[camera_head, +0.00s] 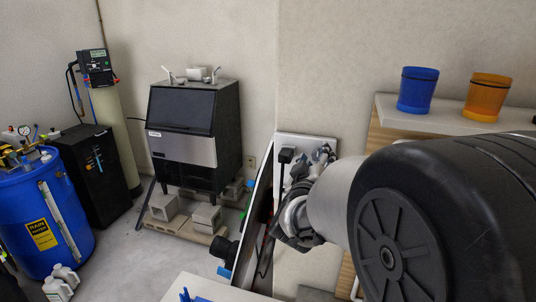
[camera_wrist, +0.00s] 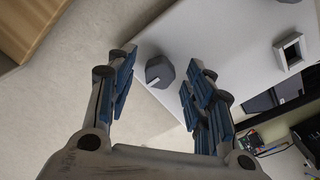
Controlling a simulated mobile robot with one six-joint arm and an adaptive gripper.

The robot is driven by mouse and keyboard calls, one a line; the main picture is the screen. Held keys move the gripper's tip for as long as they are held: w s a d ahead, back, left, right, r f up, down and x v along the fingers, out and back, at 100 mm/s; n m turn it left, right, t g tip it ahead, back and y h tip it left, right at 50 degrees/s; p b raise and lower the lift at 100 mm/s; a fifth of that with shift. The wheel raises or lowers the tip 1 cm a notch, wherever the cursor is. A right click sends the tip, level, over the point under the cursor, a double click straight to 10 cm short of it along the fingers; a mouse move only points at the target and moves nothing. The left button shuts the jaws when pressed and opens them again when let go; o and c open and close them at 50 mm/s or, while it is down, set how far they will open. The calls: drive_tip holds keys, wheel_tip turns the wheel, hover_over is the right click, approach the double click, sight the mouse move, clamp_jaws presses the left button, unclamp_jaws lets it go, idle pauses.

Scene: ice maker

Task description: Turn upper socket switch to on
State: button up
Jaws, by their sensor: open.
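A white socket panel (camera_head: 305,139) is mounted on the wall at the centre of the head view; it also fills the upper right of the wrist view (camera_wrist: 225,40). A grey faceted knob switch (camera_wrist: 160,73) with a light pointer line sits near the panel's edge. A square socket or frame (camera_wrist: 290,52) is to its right. My gripper (camera_wrist: 160,62) is open, with one blue-padded finger on each side of the knob and visible gaps in the picture. In the head view my gripper (camera_head: 312,168) is at the panel and hides the knob; a black plug (camera_head: 287,155) is left of it.
A shelf (camera_head: 440,120) with a blue cup (camera_head: 418,90) and an orange cup (camera_head: 487,97) stands right of the panel. An ice maker (camera_head: 195,130) and a blue barrel (camera_head: 45,215) stand at left. A black cable (camera_head: 266,255) hangs below the panel.

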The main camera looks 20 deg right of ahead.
drive_tip(key=shift+w+d, duration=0.2)
drive_tip(key=shift+w, duration=0.05)
drive_tip(key=shift+c, duration=0.3)
drive_tip(key=c, duration=1)
